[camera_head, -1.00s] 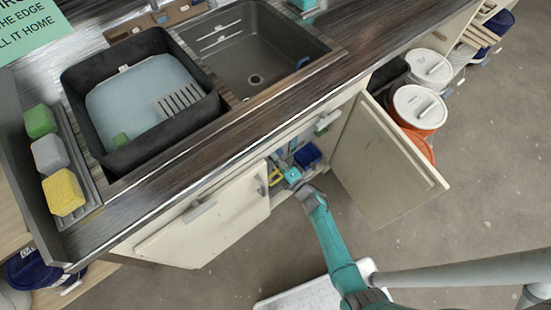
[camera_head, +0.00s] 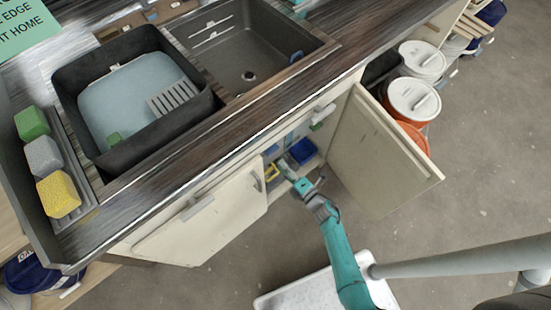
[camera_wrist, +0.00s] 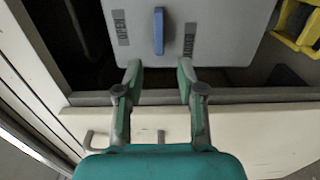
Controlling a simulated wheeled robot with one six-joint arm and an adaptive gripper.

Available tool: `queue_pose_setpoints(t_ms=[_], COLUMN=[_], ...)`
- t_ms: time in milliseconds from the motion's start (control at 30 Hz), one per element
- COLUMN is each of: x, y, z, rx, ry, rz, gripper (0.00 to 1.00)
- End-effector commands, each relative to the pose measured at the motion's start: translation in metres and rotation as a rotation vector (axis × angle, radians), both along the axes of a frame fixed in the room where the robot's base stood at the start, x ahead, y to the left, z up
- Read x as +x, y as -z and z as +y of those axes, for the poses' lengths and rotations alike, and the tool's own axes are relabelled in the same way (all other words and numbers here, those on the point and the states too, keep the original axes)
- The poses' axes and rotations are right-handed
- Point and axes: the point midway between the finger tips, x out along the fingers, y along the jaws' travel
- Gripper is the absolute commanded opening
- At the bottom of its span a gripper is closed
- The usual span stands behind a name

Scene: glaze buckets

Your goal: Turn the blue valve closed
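The blue valve handle (camera_wrist: 158,30) shows in the wrist view as a narrow upright bar on a grey plate (camera_wrist: 215,45). A dark label that seems to read OPEN (camera_wrist: 121,27) is left of it, and a second label (camera_wrist: 189,40), hard to read, is right of it. The handle lines up with neither label. My gripper (camera_wrist: 159,72) is open, its two fingers apart and empty below the handle in the picture, with a gap to it. In the head view my gripper (camera_head: 288,171) is at the cabinet opening; the valve cannot be made out there.
A yellow object (camera_wrist: 298,22) lies right of the plate. A pale cabinet edge (camera_wrist: 240,95) runs under my fingers. Buckets (camera_head: 414,98) stand beyond the open door.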

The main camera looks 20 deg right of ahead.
Motion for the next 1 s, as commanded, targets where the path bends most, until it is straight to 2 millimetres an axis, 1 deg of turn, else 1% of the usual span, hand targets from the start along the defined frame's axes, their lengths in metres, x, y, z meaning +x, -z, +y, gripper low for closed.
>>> queue_pose_setpoints(t_ms=[33, 133, 333, 500, 1000], x=[-0.011, -0.026, -0.042, -0.045, -0.045], y=[0.001, 0.001, 0.000, 0.000, 0.000], z=[-0.005, -0.009, -0.014, -0.015, -0.014], rx=[-0.002, -0.001, -0.001, -0.001, -0.001], ry=[0.004, 0.003, 0.001, 0.000, 0.000], rz=[0.002, 0.002, 0.000, 0.000, 0.000], gripper=[0.39, 0.39, 0.39, 0.39, 0.39])
